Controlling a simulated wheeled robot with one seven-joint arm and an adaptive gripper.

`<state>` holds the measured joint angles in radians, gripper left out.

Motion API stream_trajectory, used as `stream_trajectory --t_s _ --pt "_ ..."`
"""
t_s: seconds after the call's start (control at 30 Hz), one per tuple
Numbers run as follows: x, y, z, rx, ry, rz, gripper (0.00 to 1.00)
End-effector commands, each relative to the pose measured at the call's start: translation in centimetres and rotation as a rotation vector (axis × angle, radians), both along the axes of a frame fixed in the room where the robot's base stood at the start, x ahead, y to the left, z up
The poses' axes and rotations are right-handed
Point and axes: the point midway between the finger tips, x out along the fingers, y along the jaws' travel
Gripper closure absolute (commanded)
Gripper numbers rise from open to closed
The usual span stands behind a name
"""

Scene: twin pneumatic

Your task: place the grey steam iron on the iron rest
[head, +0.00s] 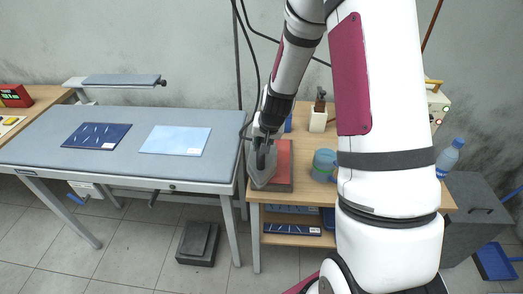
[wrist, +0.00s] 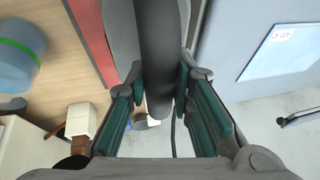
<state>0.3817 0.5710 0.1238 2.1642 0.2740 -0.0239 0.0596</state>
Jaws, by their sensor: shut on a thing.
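My gripper (head: 266,134) is shut on the dark handle (wrist: 158,62) of the grey steam iron (head: 260,176). In the wrist view the handle lies between the green finger pads, with the grey body (wrist: 121,28) behind it. The iron rest (head: 285,158) is a reddish pad on a dark base at the left end of the wooden table; its edge also shows in the wrist view (wrist: 91,40). In the head view the iron overlaps the rest's left part. I cannot tell whether they touch. The gripper and iron hide part of the rest.
The grey ironing table (head: 60,140) stands left, with a dark blue cloth (head: 97,136) and a light blue cloth (head: 175,140) on it. A teal round container (head: 324,163) and a brush holder (head: 318,118) stand right of the rest. A bottle (head: 449,157) is farther right.

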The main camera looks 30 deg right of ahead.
Motion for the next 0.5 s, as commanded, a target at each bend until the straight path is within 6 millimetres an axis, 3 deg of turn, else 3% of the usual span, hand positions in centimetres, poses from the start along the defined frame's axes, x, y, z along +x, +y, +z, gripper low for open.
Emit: stream_trajectory --t_s 0.3,0.5 --pt "3.7 -5.0 -0.3 -0.003 -0.007 -0.002 1.00" --pt "5.5 -7.4 -0.5 -0.004 -0.007 -0.001 1.00"
